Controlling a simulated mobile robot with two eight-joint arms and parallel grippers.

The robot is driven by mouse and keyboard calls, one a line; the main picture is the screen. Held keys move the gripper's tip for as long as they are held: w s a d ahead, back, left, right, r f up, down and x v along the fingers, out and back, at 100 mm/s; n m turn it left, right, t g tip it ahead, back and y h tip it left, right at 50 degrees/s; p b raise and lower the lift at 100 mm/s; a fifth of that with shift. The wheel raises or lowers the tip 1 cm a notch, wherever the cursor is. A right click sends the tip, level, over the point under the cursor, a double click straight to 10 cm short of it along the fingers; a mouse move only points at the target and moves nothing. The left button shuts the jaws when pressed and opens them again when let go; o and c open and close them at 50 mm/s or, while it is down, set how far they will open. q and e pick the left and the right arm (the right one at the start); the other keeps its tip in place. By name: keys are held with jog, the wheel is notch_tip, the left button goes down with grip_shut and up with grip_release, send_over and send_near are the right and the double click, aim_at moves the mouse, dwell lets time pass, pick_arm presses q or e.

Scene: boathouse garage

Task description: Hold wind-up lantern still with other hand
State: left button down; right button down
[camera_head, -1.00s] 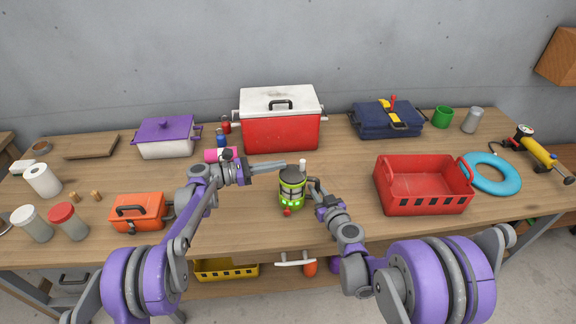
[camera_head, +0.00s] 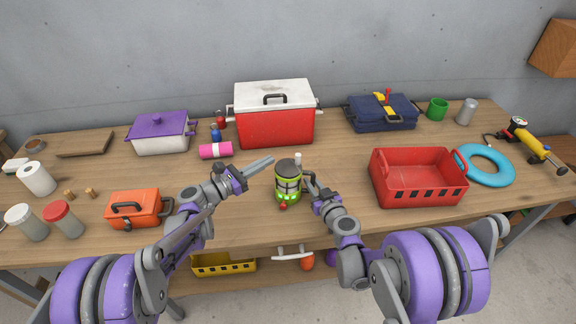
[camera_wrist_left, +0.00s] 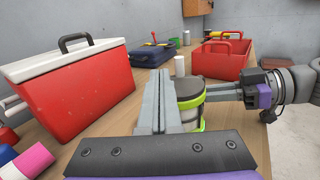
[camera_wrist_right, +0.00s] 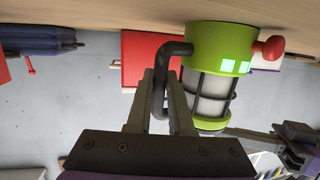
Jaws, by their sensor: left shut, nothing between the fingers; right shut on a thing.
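The wind-up lantern (camera_head: 288,185) is green with a dark top, a caged clear middle and a red knob low on its front. It stands upright at the middle of the table. My right gripper (camera_head: 309,186) is shut on the lantern's dark side handle (camera_wrist_right: 164,75), as the right wrist view shows. My left gripper (camera_head: 270,162) is shut and empty, its fingers pointing right, just left of the lantern's top. In the left wrist view the lantern (camera_wrist_left: 189,100) shows partly behind the closed fingers (camera_wrist_left: 155,85); I cannot tell whether they touch it.
A red cooler (camera_head: 275,125) stands behind the lantern, and a red basket (camera_head: 420,195) to its right. An orange toolbox (camera_head: 135,208) and a pink roll (camera_head: 215,150) are to the left. Bare tabletop lies in front of the lantern.

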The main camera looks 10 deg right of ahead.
pick_arm(q)
jog(key=s+d+n+t+y, duration=0.1)
jog(key=s+n+t+y, duration=0.15)
jog(key=s, duration=0.35)
jog(key=n+t+y, duration=0.3)
send_near(297, 160)
jog(key=x, duration=0.6)
jog(key=shift+w+d, duration=0.2)
jog(key=shift+w, duration=0.15)
jog(key=shift+w+d, duration=0.4)
jog(key=shift+w, duration=0.05)
jog(key=s+d+v, duration=0.1)
jog(key=v, duration=1.3)
jog(key=shift+d+r, duration=0.2)
jog(key=shift+r, duration=0.05)
